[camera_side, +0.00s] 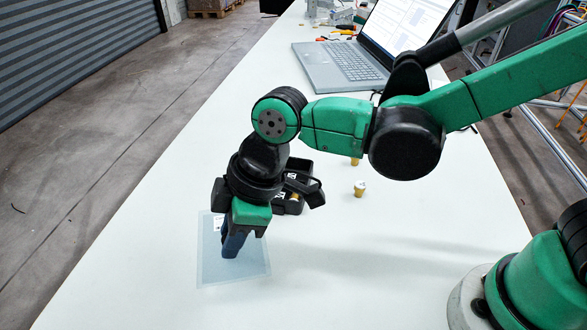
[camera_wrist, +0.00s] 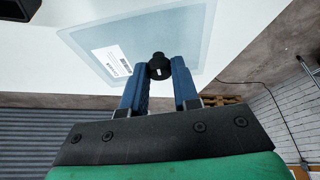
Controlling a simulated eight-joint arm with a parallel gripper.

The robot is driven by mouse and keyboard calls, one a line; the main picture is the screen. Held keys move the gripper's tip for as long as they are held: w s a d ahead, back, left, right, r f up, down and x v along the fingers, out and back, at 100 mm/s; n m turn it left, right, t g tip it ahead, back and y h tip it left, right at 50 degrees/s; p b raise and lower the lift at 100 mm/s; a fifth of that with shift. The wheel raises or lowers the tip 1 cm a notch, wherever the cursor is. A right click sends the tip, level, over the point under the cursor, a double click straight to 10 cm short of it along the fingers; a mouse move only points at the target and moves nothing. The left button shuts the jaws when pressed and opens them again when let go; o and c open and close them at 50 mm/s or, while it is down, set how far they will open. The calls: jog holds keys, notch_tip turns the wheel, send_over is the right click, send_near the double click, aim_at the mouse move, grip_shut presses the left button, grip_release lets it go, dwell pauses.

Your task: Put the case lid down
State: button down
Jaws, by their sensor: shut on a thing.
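The case lid looks to be a clear grey-blue rectangular panel (camera_side: 252,268) with a paler border, a white label and a small black knob. My gripper (camera_side: 231,254) points down over its middle. In the wrist view the blue fingers (camera_wrist: 160,75) are shut on the black knob (camera_wrist: 158,62), and the panel (camera_wrist: 180,28) spreads out beyond them. The panel lies flat at or very near the tabletop; I cannot tell whether it touches. The fingers hide where the knob meets it.
A black open box (camera_side: 312,168) stands on the white table (camera_side: 150,265), just behind my gripper. A small brass-coloured piece (camera_side: 360,189) stands to its right. A laptop (camera_side: 343,65) and tools are farther back. The tabletop left and in front is clear.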

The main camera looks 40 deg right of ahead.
aim_at(241, 265)
jog(key=shift+f, duration=3.9)
jog(key=c, duration=0.7)
grip_release()
jog(key=shift+f, duration=0.1)
jog(key=shift+o, duration=0.2)
jog(key=v, duration=1.2)
jog(key=d+r+m+t+h, duration=0.1)
jog(key=d+m+t+h, duration=0.3)
jog(key=d+m, duration=0.9)
jog(key=w+d+t, duration=0.1)
jog(key=d, duration=0.6)
jog(key=shift+r+m, duration=0.3)
jog(key=shift+r, duration=0.1)
